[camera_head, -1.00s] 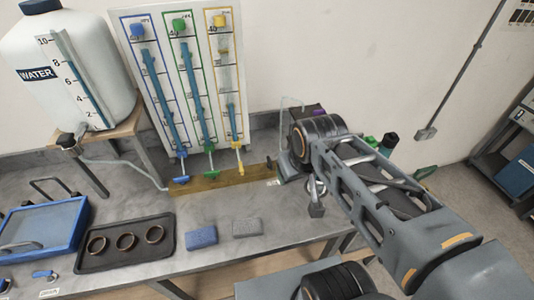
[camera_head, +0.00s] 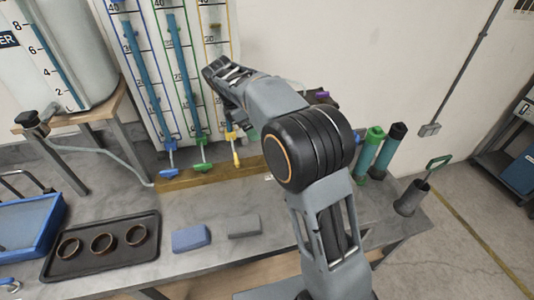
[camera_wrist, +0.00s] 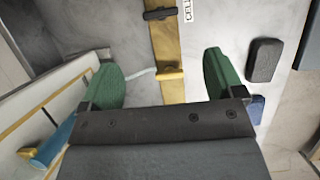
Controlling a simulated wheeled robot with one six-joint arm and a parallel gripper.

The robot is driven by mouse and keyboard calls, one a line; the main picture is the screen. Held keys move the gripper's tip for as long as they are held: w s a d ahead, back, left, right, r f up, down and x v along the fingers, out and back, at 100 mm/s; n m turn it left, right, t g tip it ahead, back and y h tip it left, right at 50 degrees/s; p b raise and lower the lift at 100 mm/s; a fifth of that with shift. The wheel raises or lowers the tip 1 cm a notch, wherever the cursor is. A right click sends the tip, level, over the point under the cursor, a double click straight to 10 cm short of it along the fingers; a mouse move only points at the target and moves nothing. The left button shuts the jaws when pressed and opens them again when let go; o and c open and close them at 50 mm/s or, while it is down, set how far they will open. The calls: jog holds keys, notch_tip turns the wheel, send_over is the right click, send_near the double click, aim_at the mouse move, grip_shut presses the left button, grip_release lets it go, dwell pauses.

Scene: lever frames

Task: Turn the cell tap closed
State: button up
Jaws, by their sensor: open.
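A dark lever handle (camera_wrist: 160,14), by a white label reading "CELL" (camera_wrist: 187,10), shows at the top of the wrist view and looks like the cell tap. It lies across the wooden strip (camera_wrist: 168,45). In the head view my arm hides it. A yellow tap handle (camera_wrist: 170,74) also lies across the strip, nearer the middle of the wrist view; in the head view it shows below the yellow-framed tube (camera_head: 237,160). My gripper (camera_wrist: 158,60) is open and empty, its green fingers above either side of the strip. In the head view it is before the panel (camera_head: 218,70).
Green (camera_head: 203,167) and blue (camera_head: 172,172) tap handles stand left of the yellow one. A blue block (camera_head: 191,238), a grey block (camera_head: 244,226) and a black tray (camera_head: 75,262) with rings lie on the bench. Bottles (camera_head: 368,150) stand right of my arm.

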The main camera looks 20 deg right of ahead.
jog(key=x, duration=1.3)
jog(key=shift+r, duration=0.1)
jog(key=shift+c, duration=0.3)
jog(key=c, duration=0.9)
jog(key=shift+o, duration=0.2)
